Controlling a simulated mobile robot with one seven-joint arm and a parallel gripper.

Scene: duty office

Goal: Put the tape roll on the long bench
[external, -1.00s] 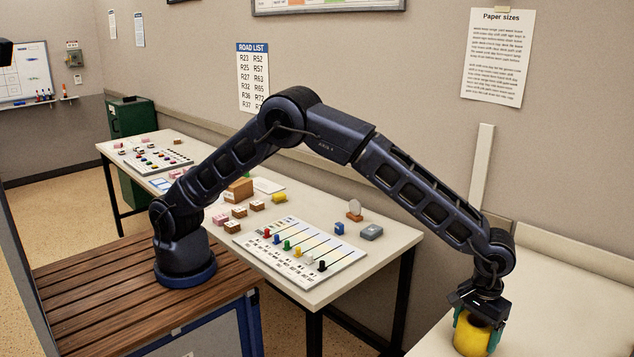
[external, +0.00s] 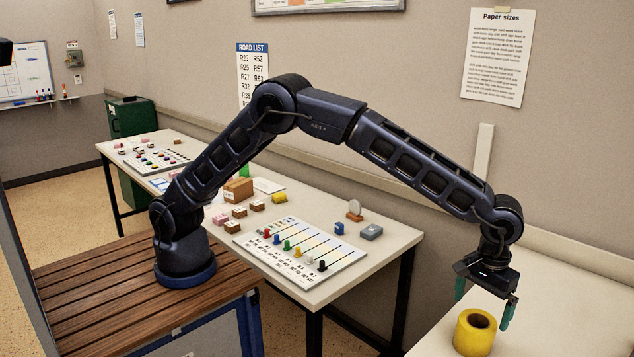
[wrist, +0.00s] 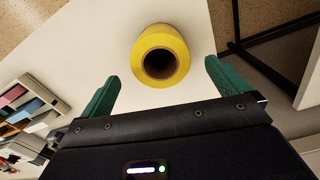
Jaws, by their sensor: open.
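The yellow tape roll (external: 475,334) stands on its flat end on a pale bench top (external: 565,300) at the right of the external view. Its dark core hole faces up. The roll (wrist: 160,37) also shows in the wrist view, just beyond and between the fingertips. My gripper (external: 484,306) has green fingers, spread wide and empty. It is a little above the roll, apart from it. In the wrist view my gripper (wrist: 158,75) has a finger at either side, with neither touching the roll.
The bench top around the roll is clear.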

